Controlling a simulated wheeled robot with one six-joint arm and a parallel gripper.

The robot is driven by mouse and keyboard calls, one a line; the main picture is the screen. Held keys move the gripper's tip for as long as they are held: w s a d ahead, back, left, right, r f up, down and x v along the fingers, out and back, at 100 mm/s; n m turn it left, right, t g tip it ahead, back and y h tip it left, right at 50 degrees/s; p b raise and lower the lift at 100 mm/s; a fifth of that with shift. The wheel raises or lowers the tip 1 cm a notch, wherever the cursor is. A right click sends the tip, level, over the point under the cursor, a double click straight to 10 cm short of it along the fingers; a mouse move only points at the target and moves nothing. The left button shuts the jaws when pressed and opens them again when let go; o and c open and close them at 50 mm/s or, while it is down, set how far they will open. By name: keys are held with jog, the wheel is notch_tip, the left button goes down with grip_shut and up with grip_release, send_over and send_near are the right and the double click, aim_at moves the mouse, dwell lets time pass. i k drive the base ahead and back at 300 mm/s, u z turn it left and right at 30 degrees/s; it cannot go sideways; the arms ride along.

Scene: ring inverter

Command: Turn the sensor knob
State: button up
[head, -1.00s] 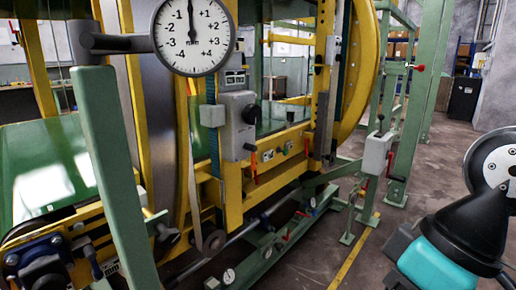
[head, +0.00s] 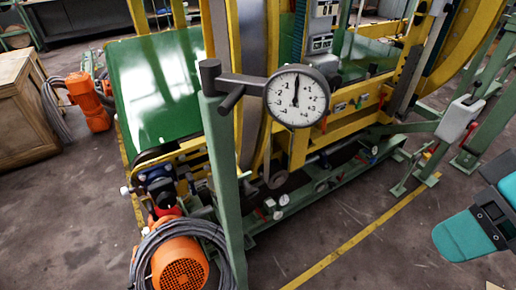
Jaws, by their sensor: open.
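I cannot tell for certain which part is the sensor knob. A round dial gauge (head: 296,96) with a white face and a black needle pointing up hangs on a dark arm from a green post (head: 225,190). A grey box (head: 322,62) on the yellow frame is partly hidden behind the gauge. A dark round knob-like part (head: 276,180) sits low on the machine, right of the post.
The ring machine's yellow frame (head: 345,128) and green base rail (head: 300,203) fill the middle. An orange motor (head: 180,265) with coiled cable stands in front. A wooden crate (head: 25,110) is at left.

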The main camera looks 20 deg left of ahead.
aim_at(250, 192)
jog(key=z, duration=2.15)
jog(key=i, duration=0.75)
jog(key=u, duration=2.75)
